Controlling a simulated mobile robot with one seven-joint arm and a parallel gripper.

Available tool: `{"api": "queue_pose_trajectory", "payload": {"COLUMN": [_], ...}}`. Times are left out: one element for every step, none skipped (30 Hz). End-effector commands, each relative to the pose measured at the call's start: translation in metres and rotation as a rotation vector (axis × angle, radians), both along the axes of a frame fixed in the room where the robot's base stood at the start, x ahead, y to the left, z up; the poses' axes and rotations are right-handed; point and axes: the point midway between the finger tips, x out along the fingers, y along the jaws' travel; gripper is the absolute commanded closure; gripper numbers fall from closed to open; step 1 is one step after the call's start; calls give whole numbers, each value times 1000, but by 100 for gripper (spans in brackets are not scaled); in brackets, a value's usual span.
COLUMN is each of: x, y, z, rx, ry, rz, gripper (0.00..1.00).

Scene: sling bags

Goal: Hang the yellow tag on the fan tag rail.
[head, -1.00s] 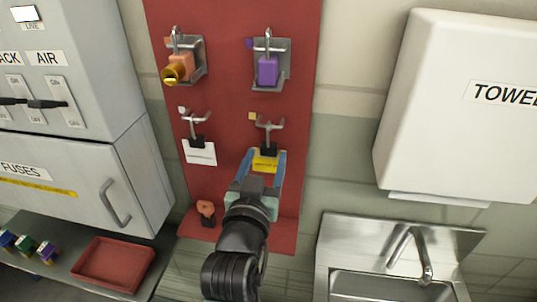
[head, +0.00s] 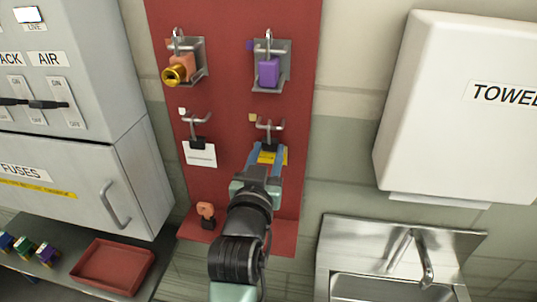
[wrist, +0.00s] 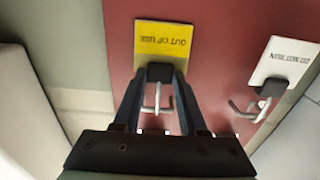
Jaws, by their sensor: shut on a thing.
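The yellow tag (head: 267,158) has a black clip and shows at the red board's lower right hook. In the wrist view the yellow tag (wrist: 163,38) reads "OUT OF USE" upside down. My gripper (head: 268,149) is shut on its black clip (wrist: 160,72), one finger on each side. The metal two-prong hook (head: 268,124), with a small yellow marker beside it, is just above the clip; it also shows in the wrist view (wrist: 157,102). The clip looks close to the prongs; I cannot tell whether it is on them. No rail label reading "fan" is legible.
A white tag (head: 201,154) hangs on the hook to the left. Orange (head: 175,73) and purple (head: 268,72) padlock-like items hang above. An orange item (head: 206,212) sits low on the red board (head: 230,110). A grey cabinet (head: 70,120) is left, a towel dispenser (head: 440,110) right.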

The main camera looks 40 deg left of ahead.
Motion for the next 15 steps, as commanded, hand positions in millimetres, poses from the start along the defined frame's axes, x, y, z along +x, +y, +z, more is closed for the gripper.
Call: {"api": "queue_pose_trajectory", "payload": {"x": [1, 1, 1, 1, 1, 1, 1, 1, 1, 1, 1, 1, 1, 1, 1], "y": [0, 0, 0, 0, 0, 0, 0, 0, 0, 0, 0, 0, 0, 0, 0], "z": [1, 1, 1, 1, 1, 1, 1, 1, 1, 2, 2, 3, 4, 5, 6], "rx": [2, 2, 2, 2, 1, 1, 1, 1, 1, 1, 1, 1, 1, 1, 1], "ry": [-3, -3, -3, -3, -2, -2, -2, -2, -2, -2, -2, -2, -2, -2, -2], "rz": [-2, -2, -2, -2, -2, -2, -2, -2, -2, -2, -2, -2, -2, -2, -2], "gripper": [100, 100, 100, 100, 100, 100, 100, 100, 100, 100, 100, 100, 100, 100, 100]}}
